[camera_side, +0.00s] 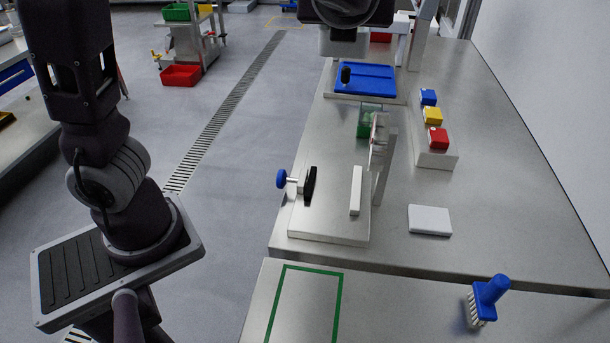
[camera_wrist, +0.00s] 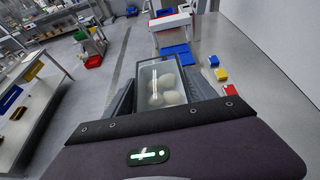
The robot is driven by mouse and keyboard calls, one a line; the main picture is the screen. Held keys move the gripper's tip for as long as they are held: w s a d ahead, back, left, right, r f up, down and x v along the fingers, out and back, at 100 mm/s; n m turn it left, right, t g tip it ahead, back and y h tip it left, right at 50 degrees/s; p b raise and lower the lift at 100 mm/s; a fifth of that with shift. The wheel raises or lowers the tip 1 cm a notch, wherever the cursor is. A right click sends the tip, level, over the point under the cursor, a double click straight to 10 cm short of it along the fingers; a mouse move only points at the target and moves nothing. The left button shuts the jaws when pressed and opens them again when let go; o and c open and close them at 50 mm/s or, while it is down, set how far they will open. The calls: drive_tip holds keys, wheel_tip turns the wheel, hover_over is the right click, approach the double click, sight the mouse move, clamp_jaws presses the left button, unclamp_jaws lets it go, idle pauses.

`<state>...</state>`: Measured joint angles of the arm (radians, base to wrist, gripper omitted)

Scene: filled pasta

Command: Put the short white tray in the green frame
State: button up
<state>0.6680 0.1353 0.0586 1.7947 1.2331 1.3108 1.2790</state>
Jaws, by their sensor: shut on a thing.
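My gripper (camera_wrist: 163,98) is shut on a pale, see-through-looking tray (camera_wrist: 160,66) with several round cream pieces inside. In the side view a dark part of my arm's end shows at the top edge, with a pale grey box, likely the same tray (camera_side: 343,43), under it. My fingertips are not clear there. The green frame (camera_side: 313,269) is an outline on the near steel table, cut off by the bottom edge. It is bare inside. The held tray is high and far behind it. The wrist view does not show the frame.
A bench fixture with a blue knob (camera_side: 282,179) and uprights stands behind the frame. A white slab (camera_side: 430,220) lies right of it. A blue-handled brush (camera_side: 490,293) stands right of the frame. Blue, yellow and red blocks (camera_side: 437,138) and a blue tray (camera_side: 365,80) are farther back.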

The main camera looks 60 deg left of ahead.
drive_tip(key=s+f+n+g+h, duration=0.1)
drive_tip(key=s+f+n+g, duration=0.5)
drive_tip(key=s+n+g, duration=0.35)
drive_tip(key=s+f+n+g, duration=0.6)
drive_tip(key=s+n+g, duration=0.3)
drive_tip(key=g, duration=0.1)
drive_tip(key=s+d+r+n+g+h, duration=0.1)
drive_tip(key=d+r+n+h, duration=0.1)
drive_tip(key=d+n+h, duration=0.4)
drive_tip(key=s+d+r+n+g+h, duration=0.15)
drive_tip(key=d+n+h, duration=0.25)
drive_tip(key=n+h, duration=0.4)
drive_tip(key=w+d+r+n+t+h, duration=0.4)
drive_tip(key=w+r+n+t+h, duration=0.25)
drive_tip(key=r+n+t, duration=0.2)
drive_tip(key=shift+m+g+h, duration=0.45)
drive_tip(key=shift+m+g, duration=0.05)
drive_tip(key=shift+g, duration=0.05)
drive_tip(key=f, duration=2.3)
drive_tip(key=s+f, duration=0.1)
drive_tip(key=f, duration=1.1)
drive_tip(key=shift+a, duration=0.15)
drive_tip(key=o, duration=1.7)
